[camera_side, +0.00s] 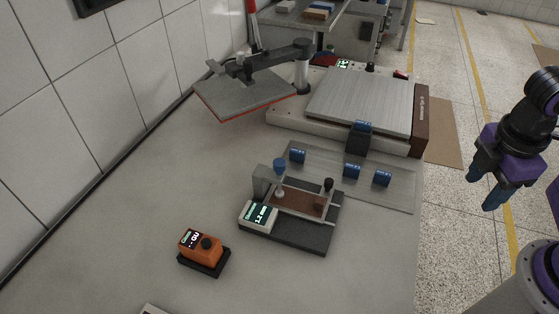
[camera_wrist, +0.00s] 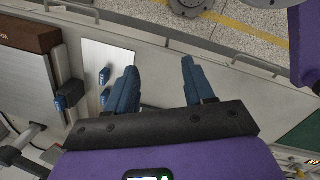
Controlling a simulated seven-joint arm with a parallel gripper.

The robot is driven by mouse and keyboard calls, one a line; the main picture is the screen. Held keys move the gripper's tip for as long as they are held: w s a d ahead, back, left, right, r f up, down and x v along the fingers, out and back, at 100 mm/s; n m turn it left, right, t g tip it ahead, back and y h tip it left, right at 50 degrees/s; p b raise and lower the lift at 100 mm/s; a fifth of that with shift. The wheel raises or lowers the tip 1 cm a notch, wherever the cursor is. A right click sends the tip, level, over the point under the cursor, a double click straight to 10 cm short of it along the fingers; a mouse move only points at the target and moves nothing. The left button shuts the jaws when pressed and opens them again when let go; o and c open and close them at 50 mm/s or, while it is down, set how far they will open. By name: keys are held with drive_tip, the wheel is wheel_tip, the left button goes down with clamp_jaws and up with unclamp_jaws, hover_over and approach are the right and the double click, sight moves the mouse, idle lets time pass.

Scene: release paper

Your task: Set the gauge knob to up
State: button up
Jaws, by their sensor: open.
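A gauge-like device (camera_side: 290,222) stands on the bench in the side view, with a dark base, a brown plate and a lit display reading about 1.2 mm. A blue knob (camera_side: 279,163) rises at its back left and a black knob (camera_side: 328,184) at its right. I cannot tell which is the gauge knob, or its setting. An orange unit (camera_side: 201,243) with a display and a dark round knob (camera_side: 208,243) sits in front left. My gripper (camera_side: 482,186) is open and empty, well right of these, beyond the bench edge; its blue fingers show in the wrist view (camera_wrist: 159,68).
A heat press with a raised plate (camera_side: 245,92) and flat bed (camera_side: 362,100) stands behind. A grey panel (camera_side: 400,195) carries several small blue blocks (camera_side: 351,170). The bench's front left is mostly clear. A tiled wall (camera_side: 60,120) bounds the left.

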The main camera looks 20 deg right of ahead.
drive_tip(key=w+a+f+n+t+h, duration=0.2)
drive_tip(key=w+a+n+t+h, duration=0.1)
drive_tip(key=w+a+n+h, duration=0.3)
drive_tip(key=n+t+y, duration=0.2)
drive_tip(key=n+t, duration=1)
drive_tip(key=t, duration=0.2)
approach(280, 168)
drive_tip(key=x, duration=1.1)
drive_tip(key=shift+w+d, duration=0.1)
drive_tip(key=shift+w, duration=0.1)
